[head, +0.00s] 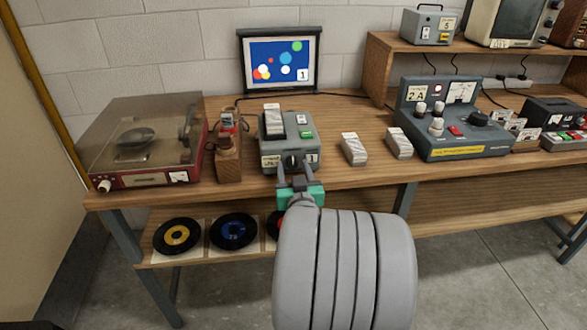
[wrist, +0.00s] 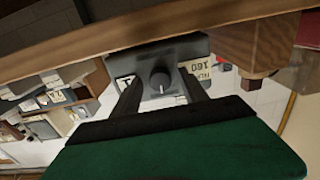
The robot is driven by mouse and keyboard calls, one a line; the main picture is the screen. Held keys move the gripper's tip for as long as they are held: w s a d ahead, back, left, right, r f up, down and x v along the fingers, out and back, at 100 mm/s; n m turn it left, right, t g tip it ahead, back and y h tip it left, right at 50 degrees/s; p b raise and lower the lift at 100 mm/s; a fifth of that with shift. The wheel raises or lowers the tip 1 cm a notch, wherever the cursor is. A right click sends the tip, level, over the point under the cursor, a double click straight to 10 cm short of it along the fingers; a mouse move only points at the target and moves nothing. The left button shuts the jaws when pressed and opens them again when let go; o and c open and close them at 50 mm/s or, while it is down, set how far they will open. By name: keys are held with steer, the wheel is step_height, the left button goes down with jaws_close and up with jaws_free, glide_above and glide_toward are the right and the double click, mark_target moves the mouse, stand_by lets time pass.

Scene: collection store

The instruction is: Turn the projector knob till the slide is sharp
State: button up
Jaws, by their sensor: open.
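The grey slide projector (head: 305,122) stands near the front edge of the wooden bench. Its dark round knob (head: 291,161) is on the front face, with a label marked 1 to its right. My gripper (head: 295,166) is open in front of the projector, one finger on each side of the knob. In the wrist view the knob (wrist: 160,81) shows a pale pointer line and sits between the two dark fingers, with gaps on both sides; contact is not visible. The screen (head: 281,60) behind shows coloured dots on blue; its exact sharpness is hard to judge at this size.
A wooden block holder (head: 229,158) and a red record player (head: 140,180) stand left of the projector. Two small pale blocks, one of them here (head: 354,149), and a grey control box (head: 455,143) stand to the right. Records lie on the lower shelf (head: 205,243).

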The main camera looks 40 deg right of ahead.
steer(key=shift+c, duration=0.5)
jaws_close()
steer(key=m, duration=0.4)
steer(key=shift+b, duration=0.3)
steer(key=shift+o, duration=0.5)
jaws_free()
